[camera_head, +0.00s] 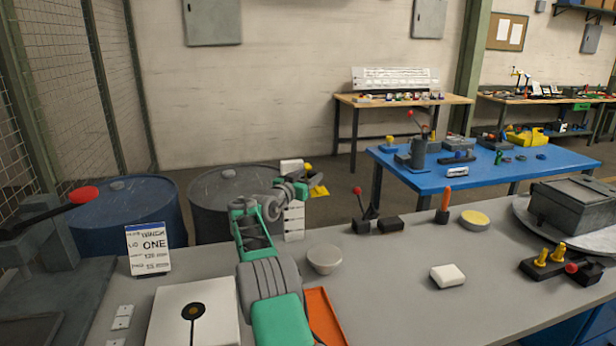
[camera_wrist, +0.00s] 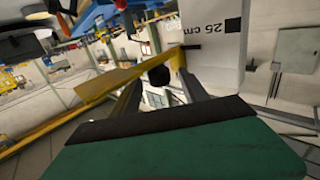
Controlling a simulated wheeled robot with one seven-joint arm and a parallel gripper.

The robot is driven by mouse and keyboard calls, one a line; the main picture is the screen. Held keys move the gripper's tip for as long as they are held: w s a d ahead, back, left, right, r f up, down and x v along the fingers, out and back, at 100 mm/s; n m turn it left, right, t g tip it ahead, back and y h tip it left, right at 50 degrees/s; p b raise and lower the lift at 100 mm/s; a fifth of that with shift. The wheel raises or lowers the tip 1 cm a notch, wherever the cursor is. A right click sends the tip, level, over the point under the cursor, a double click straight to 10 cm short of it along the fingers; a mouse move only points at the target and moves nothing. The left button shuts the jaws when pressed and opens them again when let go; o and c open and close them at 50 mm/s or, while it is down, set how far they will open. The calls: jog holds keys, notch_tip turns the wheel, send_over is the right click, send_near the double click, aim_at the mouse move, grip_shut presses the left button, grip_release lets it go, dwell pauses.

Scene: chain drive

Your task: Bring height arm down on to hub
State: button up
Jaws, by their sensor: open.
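The height gauge stands on the grey bench behind my arm, with a white marked column (camera_head: 294,222). A yellow arm (camera_head: 319,191) sticks out to the right near its top. In the wrist view the yellow arm (camera_wrist: 115,84) crosses in front of the white column (camera_wrist: 212,45), which reads "25 cm". My gripper (camera_head: 297,188) is at the height of the yellow arm, close beside the column. In the wrist view my gripper (camera_wrist: 160,90) is open, its fingers around a dark knob (camera_wrist: 159,76) by the yellow arm; contact is unclear. I cannot pick out the hub for certain.
A bowl (camera_head: 324,260), a lever block (camera_head: 366,217) and an orange-handled tool (camera_head: 444,206) stand right of the gauge. A white block (camera_head: 447,275) lies in front. A sign (camera_head: 148,250) stands left. Drums (camera_head: 125,212) stand behind the bench.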

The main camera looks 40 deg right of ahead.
jog(key=shift+c, duration=0.4)
grip_shut()
dwell(0.9)
